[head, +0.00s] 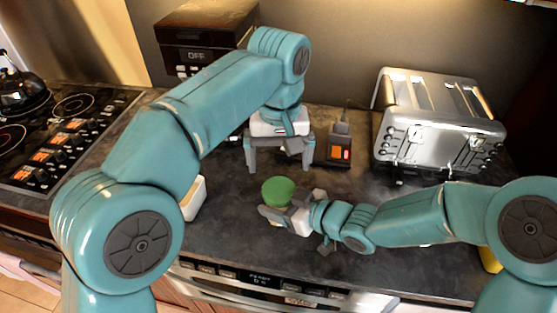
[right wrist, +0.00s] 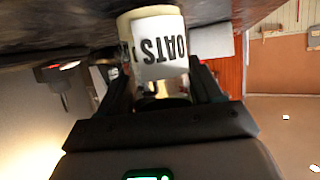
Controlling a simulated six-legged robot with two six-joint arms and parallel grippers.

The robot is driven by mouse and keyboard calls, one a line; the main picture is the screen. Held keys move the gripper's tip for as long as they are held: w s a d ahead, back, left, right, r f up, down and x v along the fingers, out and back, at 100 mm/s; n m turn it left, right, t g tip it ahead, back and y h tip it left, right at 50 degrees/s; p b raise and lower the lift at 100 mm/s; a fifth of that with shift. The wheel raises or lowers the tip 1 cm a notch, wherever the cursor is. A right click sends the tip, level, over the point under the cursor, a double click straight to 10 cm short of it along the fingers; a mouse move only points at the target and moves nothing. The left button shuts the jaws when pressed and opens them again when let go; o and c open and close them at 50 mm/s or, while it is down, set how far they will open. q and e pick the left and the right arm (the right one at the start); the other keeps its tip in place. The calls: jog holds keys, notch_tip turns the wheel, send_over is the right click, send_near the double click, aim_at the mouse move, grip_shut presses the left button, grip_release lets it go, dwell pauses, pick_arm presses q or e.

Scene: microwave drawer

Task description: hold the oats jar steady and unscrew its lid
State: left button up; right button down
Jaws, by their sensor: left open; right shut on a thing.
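The oats jar shows its round green lid (head: 278,190) from above in the head view, on the dark worktop near its front edge. In the right wrist view the jar (right wrist: 158,50) appears upside down, with a white label reading OATS. My right gripper (head: 285,217) is shut on the jar's body from the right, below the lid; its fingers (right wrist: 163,85) lie on either side of the jar. My left gripper (head: 279,165) is open and empty, pointing down, above and behind the lid, apart from it. Most of the jar's body is hidden in the head view.
A black appliance reading OFF (head: 200,45) is at the back. A hob (head: 65,130) is at the left. A white object (head: 194,198) is partly hidden by my left arm.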

aim_at(279, 189)
pick_arm(q)
jog(key=m, duration=0.5)
jog(key=shift+w+d+m, duration=0.1)
jog(key=shift+m, duration=0.2)
jog(key=m, duration=0.2)
jog(key=shift+m, duration=0.4)
jog(key=m, duration=1.5)
jog(key=shift+m, duration=0.3)
jog(key=m, duration=0.5)
jog(key=shift+m, duration=0.3)
jog(key=shift+f, duration=0.2)
notch_tip(279, 189, down, 8)
jog(key=shift+r, duration=0.2)
